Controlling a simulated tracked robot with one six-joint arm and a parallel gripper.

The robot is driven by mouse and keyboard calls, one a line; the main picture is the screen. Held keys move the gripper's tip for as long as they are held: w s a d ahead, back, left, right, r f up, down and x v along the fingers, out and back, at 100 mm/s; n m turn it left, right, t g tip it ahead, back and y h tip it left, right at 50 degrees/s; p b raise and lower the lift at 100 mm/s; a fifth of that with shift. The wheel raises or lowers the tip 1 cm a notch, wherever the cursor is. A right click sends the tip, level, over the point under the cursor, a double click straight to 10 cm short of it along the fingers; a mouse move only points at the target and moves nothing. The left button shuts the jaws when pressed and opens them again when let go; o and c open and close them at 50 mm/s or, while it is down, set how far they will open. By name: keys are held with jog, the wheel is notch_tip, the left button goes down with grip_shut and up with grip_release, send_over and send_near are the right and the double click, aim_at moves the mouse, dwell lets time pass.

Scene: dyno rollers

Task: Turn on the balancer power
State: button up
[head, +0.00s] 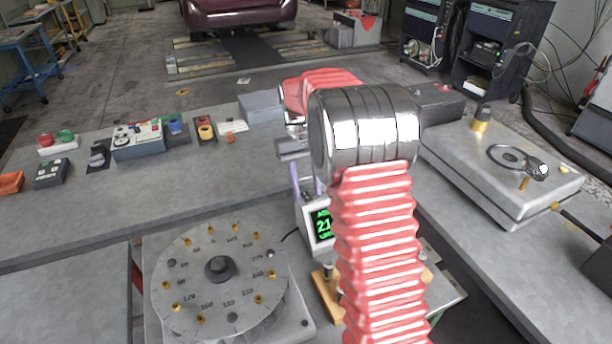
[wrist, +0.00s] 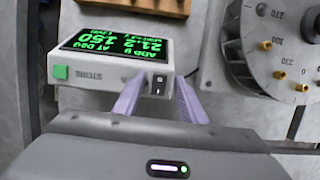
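The balancer's display box (head: 307,222) is white with a dark screen (wrist: 118,44) lit in green digits, upside down in the wrist view. A small black rocker switch (wrist: 158,86) with white marks sits on its front face. A green button (wrist: 60,72) is at the other end of that face. My gripper (wrist: 159,82) is open and empty, its two lilac fingers on either side of the switch. Whether the fingertips touch the box is unclear. In the head view my gripper (head: 306,184) is by the box, and my red-sleeved arm hides part of the box.
The round degree-marked disc (head: 190,285) with brass pegs stands left of the box; its rim also shows in the wrist view (wrist: 285,70). A wooden block (wrist: 150,5) lies near the box. Control boxes line the left bench (head: 90,215). A grey metal unit (head: 460,160) stands right.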

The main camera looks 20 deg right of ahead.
jog(key=v, duration=1.3)
jog(key=shift+r, duration=0.25)
jog(key=shift+w, duration=0.15)
notch_tip(320, 180, down, 6)
jog(key=t, duration=0.2)
jog(key=s+a+r+t, duration=0.1)
jog(key=s+a+t, duration=0.1)
jog(key=s, duration=0.8)
jog(key=s+a+r+t, duration=0.1)
jog(key=s+a, duration=0.4)
jog(key=s, duration=0.5)
jog(key=s+a+r+t, duration=0.2)
jog(key=s+a+t, duration=0.2)
jog(key=s, duration=0.7)
